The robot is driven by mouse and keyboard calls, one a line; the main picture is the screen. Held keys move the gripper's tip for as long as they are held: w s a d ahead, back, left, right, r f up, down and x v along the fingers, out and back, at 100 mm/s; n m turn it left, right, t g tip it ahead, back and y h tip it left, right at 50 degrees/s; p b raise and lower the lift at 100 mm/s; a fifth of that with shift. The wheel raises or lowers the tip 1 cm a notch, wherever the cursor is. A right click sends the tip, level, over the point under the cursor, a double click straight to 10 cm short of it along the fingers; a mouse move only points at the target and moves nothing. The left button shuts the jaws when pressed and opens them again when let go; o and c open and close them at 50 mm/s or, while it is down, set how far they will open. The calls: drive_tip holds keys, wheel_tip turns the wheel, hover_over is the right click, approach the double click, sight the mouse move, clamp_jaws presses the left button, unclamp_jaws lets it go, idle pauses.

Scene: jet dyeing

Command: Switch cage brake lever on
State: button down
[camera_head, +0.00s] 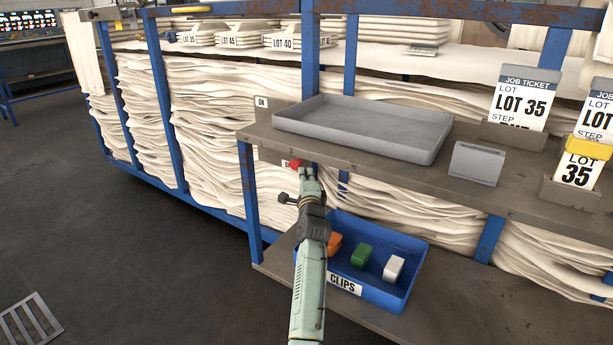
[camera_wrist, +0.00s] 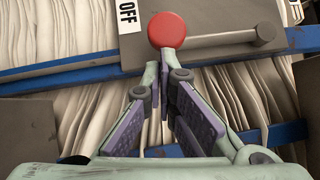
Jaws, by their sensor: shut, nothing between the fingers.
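The brake lever shows in the wrist view as a red round knob (camera_wrist: 167,30) on a grey shaft (camera_wrist: 222,39), which runs right to a round pivot. The shaft lies nearly level there, with the knob beside a white OFF label (camera_wrist: 128,14). In the head view the red knob (camera_head: 296,163) shows just below the shelf edge, and the shaft is hidden. An ON label (camera_head: 261,102) stands higher, left of the grey tray. My gripper (camera_head: 307,171) is shut and empty. In the wrist view its fingertips (camera_wrist: 166,58) are right at the knob's lower edge; I cannot tell whether they touch.
A grey tray (camera_head: 365,124) sits on the upper shelf (camera_head: 470,162) above my gripper. A blue clips bin (camera_head: 400,285) with coloured clips is close on the right below. Blue cage posts (camera_head: 163,110) and folded cloth stand behind. Open floor (camera_head: 120,240) lies left.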

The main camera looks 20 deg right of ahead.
drive_tip(key=shift+w+a+f, duration=0.1)
drive_tip(key=shift+w+a, duration=0.15)
drive_tip(key=shift+w, duration=0.05)
drive_tip(key=w+a+p, duration=0.1)
drive_tip(key=w+a, duration=0.4)
drive_tip(key=w, duration=0.2)
drive_tip(key=shift+w+a+p, duration=0.25)
drive_tip(key=shift+a+p, duration=0.05)
drive_tip(key=shift+a, duration=0.1)
idle(0.4)
drive_tip(key=shift+r, duration=0.2)
drive_tip(key=v, duration=0.7)
drive_tip(key=shift+s+f, duration=0.2)
drive_tip(key=shift+s, duration=0.05)
